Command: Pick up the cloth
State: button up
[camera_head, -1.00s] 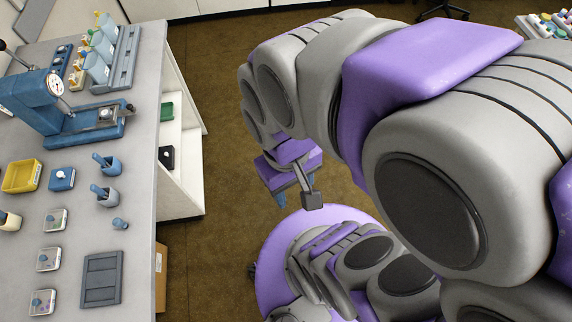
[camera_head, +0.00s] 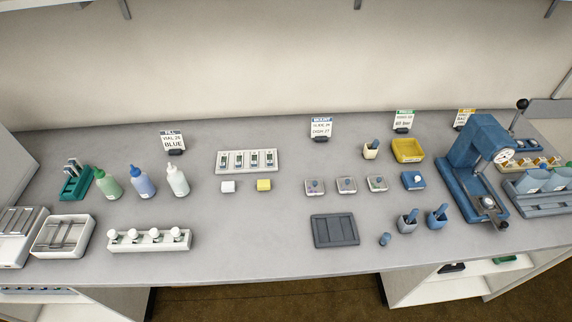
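No thing in the head view is plainly a cloth. A small white block-like piece (camera_head: 228,187) and a small yellow piece with a pale side (camera_head: 264,185) lie side by side mid-bench, too small to tell whether either is cloth. A flat dark grey rectangular piece with panel lines (camera_head: 335,231) lies near the front edge; it looks more like a tray. My gripper and arm are out of view.
The grey bench (camera_head: 255,235) carries squeeze bottles (camera_head: 143,182), a white rack with round knobs (camera_head: 149,239), a slide holder (camera_head: 247,161), a yellow tray (camera_head: 407,150) and a blue press (camera_head: 478,168). Bare bench surrounds the grey piece's left side.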

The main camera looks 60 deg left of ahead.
aim_at(262, 185)
jog(key=u, duration=2.4)
jog(key=i+j+u, duration=0.1)
jog(key=i, duration=0.35)
jog(key=i+j+u, duration=0.1)
jog(key=i, duration=0.35)
jog(key=j, duration=0.1)
